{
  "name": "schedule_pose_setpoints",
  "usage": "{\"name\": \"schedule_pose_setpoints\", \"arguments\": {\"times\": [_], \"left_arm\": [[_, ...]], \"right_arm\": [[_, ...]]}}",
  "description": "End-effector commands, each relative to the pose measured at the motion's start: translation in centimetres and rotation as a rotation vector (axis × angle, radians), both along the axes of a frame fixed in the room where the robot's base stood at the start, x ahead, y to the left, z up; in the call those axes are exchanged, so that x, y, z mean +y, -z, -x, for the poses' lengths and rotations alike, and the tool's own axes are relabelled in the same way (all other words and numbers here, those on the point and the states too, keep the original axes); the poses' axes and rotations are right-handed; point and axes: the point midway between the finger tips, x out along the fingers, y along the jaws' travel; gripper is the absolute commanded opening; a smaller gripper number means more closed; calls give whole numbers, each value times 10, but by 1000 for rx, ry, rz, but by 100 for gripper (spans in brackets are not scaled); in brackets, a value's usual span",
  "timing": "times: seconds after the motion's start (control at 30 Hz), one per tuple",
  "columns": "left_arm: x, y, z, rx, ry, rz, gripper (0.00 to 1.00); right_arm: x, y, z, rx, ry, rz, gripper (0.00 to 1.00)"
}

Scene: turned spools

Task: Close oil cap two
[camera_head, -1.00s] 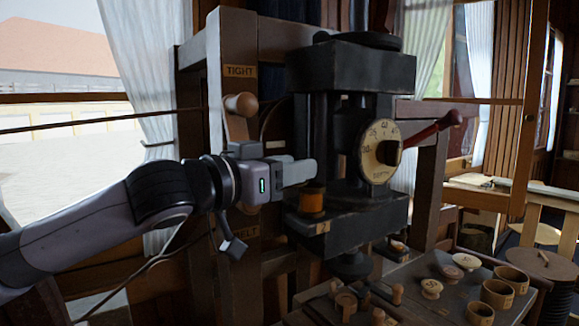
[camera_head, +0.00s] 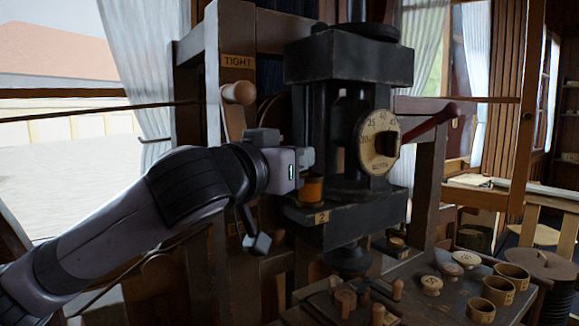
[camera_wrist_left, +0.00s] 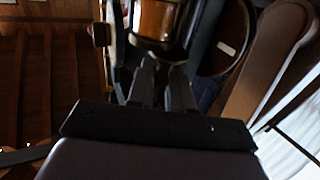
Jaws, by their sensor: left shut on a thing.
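An amber oil cup (camera_head: 312,190) stands on the left end of the dark press's lower block, above a tag (camera_head: 321,217) marked 2. My left gripper (camera_head: 306,160) is at the top of this cup in the head view, its fingers mostly hidden behind its own body. In the left wrist view the fingers (camera_wrist_left: 163,76) are close together just in front of the amber cup (camera_wrist_left: 157,18) and its pale rim. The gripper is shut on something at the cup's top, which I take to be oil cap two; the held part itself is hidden. My right gripper is not in view.
A wooden knob lever (camera_head: 238,93) under the TIGHT sign (camera_head: 237,62) is just left of my gripper. A numbered dial (camera_head: 378,142) and a red handle (camera_head: 432,123) are on the right. Wooden cups (camera_head: 497,291) and knobs stand on the bench below.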

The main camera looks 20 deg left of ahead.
Motion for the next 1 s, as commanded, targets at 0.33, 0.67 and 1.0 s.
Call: {"name": "schedule_pose_setpoints", "arguments": {"times": [0.33,0.67,1.0], "left_arm": [[-15,4,-2,5,-277,1,0],[-24,3,-7,7,-581,-3,0],[-29,2,-13,6,-803,-5,0]], "right_arm": [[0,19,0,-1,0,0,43],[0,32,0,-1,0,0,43],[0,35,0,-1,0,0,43]]}}
